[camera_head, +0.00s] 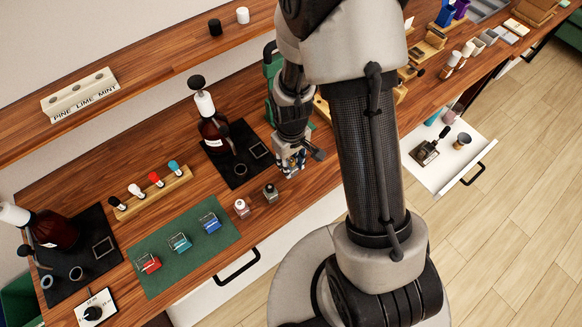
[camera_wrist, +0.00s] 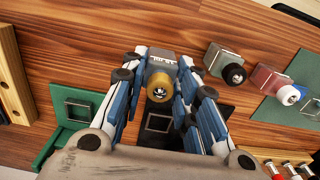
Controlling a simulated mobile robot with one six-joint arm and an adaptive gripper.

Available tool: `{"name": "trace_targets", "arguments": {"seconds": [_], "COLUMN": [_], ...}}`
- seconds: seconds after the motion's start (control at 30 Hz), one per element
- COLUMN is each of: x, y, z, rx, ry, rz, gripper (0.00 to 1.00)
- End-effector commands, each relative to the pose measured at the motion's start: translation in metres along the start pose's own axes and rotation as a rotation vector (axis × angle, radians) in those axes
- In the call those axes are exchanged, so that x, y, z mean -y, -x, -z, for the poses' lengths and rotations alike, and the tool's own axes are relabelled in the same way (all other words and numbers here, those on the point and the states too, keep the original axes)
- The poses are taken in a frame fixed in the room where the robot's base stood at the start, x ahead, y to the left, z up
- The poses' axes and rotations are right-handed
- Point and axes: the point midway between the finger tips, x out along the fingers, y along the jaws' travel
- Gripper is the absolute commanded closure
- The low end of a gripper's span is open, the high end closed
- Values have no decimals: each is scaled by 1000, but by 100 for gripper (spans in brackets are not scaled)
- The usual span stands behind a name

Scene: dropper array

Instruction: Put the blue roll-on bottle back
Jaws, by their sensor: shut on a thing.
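My gripper (camera_head: 290,163) is low over the wooden worktop, right of the dark mat under the rear brown pump bottle. In the wrist view my gripper (camera_wrist: 160,88) is shut on a small grey-blue bottle (camera_wrist: 162,64) with a gold cap and printed lettering. The fingers grip it from both sides. I cannot tell whether its base touches the wood.
A grey bottle (camera_head: 270,191) and a pinkish bottle (camera_head: 241,207) stand on the wood beside the mat. A brown pump bottle (camera_head: 214,132) stands on the dark mat. A dropper rack (camera_head: 152,194) and a green press (camera_wrist: 75,140) are nearby. An open drawer (camera_head: 440,178) juts out at right.

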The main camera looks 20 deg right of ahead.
Motion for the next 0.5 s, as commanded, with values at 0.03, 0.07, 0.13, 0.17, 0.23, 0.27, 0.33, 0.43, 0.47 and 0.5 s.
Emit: {"name": "trace_targets", "arguments": {"seconds": [0.03,0.07,0.13,0.17,0.23,0.27,0.33,0.43,0.47,0.5], "x": [0,0,0,0,0,0,0,0,0,0], "y": [-11,-16,-26,-29,-31,-30,-30,-30,-30,-32], "z": [-1,-1,-1,0,0,0,0,0,0,0], "rx": [4,4,4,3,1,0,0,0,0,0], "ry": [0,0,0,0,0,0,0,0,0,0], "rz": [1,1,1,1,0,0,0,0,0,0], "gripper": [100,100,100,100,100,100,100,100,100,100]}}
